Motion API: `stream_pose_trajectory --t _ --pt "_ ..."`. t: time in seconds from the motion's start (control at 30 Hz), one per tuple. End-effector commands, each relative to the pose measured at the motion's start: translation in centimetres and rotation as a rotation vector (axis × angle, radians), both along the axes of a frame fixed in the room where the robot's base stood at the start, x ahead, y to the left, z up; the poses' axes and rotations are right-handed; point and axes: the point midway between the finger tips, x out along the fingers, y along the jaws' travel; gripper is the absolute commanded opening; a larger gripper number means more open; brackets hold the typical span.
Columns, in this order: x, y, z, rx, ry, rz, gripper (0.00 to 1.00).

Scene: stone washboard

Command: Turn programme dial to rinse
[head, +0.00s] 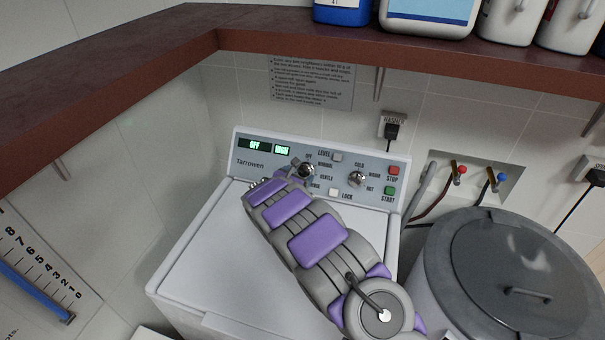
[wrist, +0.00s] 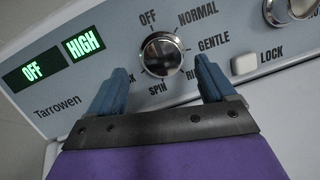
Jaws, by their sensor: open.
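The programme dial (wrist: 160,55) is a round silver knob on the grey-blue washer panel, and it also shows in the head view (head: 306,171). Around it I read OFF, NORMAL, GENTLE and SPIN; the rinse label (wrist: 193,73) is partly hidden by my right finger. The left display (wrist: 32,71) reads OFF and the one beside it (wrist: 83,45) reads HIGH. My gripper (wrist: 161,68) is open, with one blue finger to each side of the dial's lower part. I cannot tell whether either finger touches the knob.
A second knob (head: 357,179), a LOCK button (wrist: 244,63), a red STOP button (head: 394,170) and a green START button (head: 389,196) lie to the right. A brown shelf (head: 300,46) with containers overhangs the washer. A lidded grey tub (head: 440,262) stands at right.

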Motion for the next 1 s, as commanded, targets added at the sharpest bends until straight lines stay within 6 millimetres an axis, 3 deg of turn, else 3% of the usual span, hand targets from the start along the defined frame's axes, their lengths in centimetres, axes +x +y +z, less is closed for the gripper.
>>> stream_pose_trajectory --t 0.3,0.73,1.0 --pt "3.1 -1.4 -1.5 0.0 0.001 0.0 0.83" --pt "3.7 -1.8 -1.7 -0.002 0.0 -0.001 0.83" --pt "3.7 -1.8 -1.7 -0.001 -0.001 -0.001 0.58"
